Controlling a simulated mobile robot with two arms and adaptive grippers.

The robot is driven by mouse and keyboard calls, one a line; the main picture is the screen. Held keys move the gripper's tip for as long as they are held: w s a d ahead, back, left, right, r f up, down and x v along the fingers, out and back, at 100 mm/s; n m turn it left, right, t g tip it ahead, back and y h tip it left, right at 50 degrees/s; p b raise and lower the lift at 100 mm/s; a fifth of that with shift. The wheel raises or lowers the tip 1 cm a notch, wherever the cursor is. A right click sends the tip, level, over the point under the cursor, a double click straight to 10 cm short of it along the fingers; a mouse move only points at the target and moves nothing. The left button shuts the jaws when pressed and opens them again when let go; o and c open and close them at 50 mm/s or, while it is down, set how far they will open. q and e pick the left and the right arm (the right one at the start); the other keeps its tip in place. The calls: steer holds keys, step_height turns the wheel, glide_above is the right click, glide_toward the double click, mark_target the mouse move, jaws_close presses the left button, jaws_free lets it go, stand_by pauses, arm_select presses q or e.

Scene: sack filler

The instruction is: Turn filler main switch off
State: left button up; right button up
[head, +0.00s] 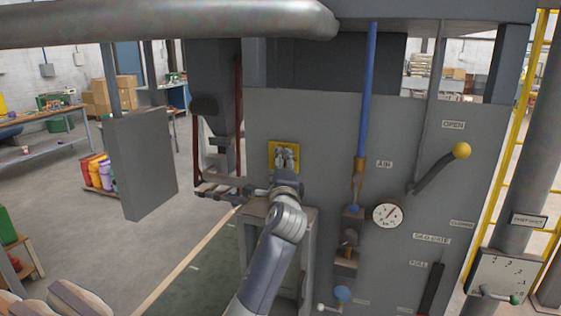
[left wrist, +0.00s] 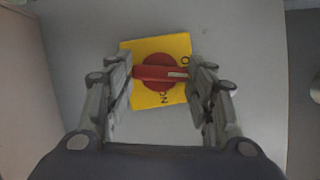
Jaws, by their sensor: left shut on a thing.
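The filler main switch is a red rotary handle (left wrist: 155,73) on a yellow plate (left wrist: 160,45), fixed to a grey panel. In the left wrist view the handle lies nearly level, with a pale mark at its right end. Lettering shows on the plate's lower edge and right side, partly hidden by a finger. My left gripper (left wrist: 160,77) is shut on the handle, one finger at each end. In the head view the yellow plate (head: 272,147) shows behind my left gripper (head: 286,158), which hides the red handle. My right gripper is not in view.
Right of the switch, the machine front carries a blue pipe (head: 369,85), a gauge (head: 388,215) and a yellow-knobbed lever (head: 462,151). A grey box (head: 140,160) hangs at left. Open floor shows between.

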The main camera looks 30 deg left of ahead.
arm_select(q)
steer(key=shift+r+n+g+p, duration=0.15)
steer(key=shift+n+g+p, duration=0.45)
steer(key=shift+n, duration=0.5)
steer(key=o, duration=1.1)
steer(key=shift+c, duration=0.2)
steer(key=v, duration=1.2)
steer(key=shift+a, duration=0.15)
